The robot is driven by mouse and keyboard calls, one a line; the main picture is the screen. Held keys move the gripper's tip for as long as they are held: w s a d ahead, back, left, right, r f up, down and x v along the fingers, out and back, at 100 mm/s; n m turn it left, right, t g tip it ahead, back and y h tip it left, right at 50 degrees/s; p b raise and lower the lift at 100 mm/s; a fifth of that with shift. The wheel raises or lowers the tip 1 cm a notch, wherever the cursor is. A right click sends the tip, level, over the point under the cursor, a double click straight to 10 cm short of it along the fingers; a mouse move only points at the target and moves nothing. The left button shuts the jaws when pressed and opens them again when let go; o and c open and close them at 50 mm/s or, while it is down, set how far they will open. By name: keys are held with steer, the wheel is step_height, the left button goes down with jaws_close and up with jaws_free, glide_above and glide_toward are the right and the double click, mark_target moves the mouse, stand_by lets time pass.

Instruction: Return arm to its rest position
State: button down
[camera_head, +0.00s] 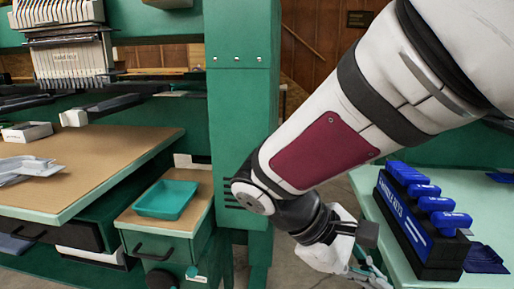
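My arm, white with a dark red panel, reaches from the upper right down to the middle of the head view. My gripper (367,256) hangs at its lower end, in front of the gap between the green post and the right-hand bench. A dark block and grey finger parts show at its tip, partly cut off by the bottom edge. I see no object held in it, but the spread of the fingers is unclear.
A rack of blue-handled tools (420,220) stands on the pale green bench (402,262), close right of my gripper. A green post (240,100) stands left of my arm. A teal tray (166,199) sits on a small cabinet. A brown-topped table (100,160) is at left.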

steer(key=s+d+r+m+t+y, duration=0.1)
steer(key=s+r+m+y, duration=0.1)
steer(key=s+m+y, duration=1.2)
steer(key=s+r+n+t+h+p, duration=0.1)
steer(key=r+n+t+h+p, duration=0.1)
steer(key=r+p, duration=1.4)
steer(key=s+r+n+t+h+p, duration=0.2)
steer(key=r+p, duration=1.5)
steer(key=r, duration=0.1)
steer(key=shift+s+d+r+n+h, duration=0.25)
steer(key=shift+d+r+n+h, duration=0.05)
steer(key=shift+h, duration=0.1)
